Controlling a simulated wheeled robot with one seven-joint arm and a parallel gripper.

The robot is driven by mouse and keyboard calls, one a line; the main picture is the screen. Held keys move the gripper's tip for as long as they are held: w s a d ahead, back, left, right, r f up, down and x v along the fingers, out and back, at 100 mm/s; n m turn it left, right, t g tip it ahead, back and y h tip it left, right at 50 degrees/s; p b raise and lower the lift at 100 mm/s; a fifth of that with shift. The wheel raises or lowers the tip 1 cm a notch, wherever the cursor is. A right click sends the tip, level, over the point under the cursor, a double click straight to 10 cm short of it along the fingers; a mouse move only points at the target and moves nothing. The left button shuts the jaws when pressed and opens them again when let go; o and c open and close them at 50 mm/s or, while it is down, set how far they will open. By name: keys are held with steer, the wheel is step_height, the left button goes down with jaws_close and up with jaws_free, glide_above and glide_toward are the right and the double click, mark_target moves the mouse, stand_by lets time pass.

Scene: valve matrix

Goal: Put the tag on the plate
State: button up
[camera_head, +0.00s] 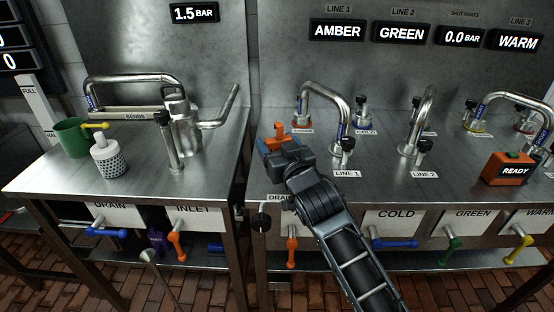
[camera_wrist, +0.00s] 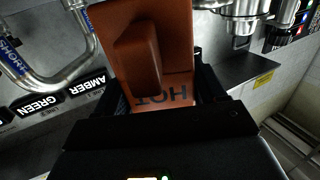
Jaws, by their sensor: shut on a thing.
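An orange tag (camera_head: 280,134) with a raised grip is at the end of my gripper (camera_head: 277,147), above the left front part of the right steel bench in the head view. In the wrist view the tag (camera_wrist: 178,65) fills the space between the dark fingers, and the word HOT reads upside down on it. My gripper is shut on it. Several white plates hang on the bench fronts, including a COLD plate (camera_head: 398,219), a GREEN plate (camera_head: 474,216) and an INLET plate (camera_head: 195,215). I cannot tell which plate is meant. My arm hides part of the front.
Bent metal pipes (camera_head: 327,93) and small black-knobbed valves stand on the right bench. An orange READY box (camera_head: 509,168) sits at its right. The left bench holds a green mug (camera_head: 71,138) and a perforated white-topped container (camera_head: 108,158). Coloured levers stick out below the plates.

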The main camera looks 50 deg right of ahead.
steer(key=shift+f, duration=1.95)
steer(key=shift+f, duration=0.1)
steer(key=o, duration=1)
steer(key=shift+b, duration=0.3)
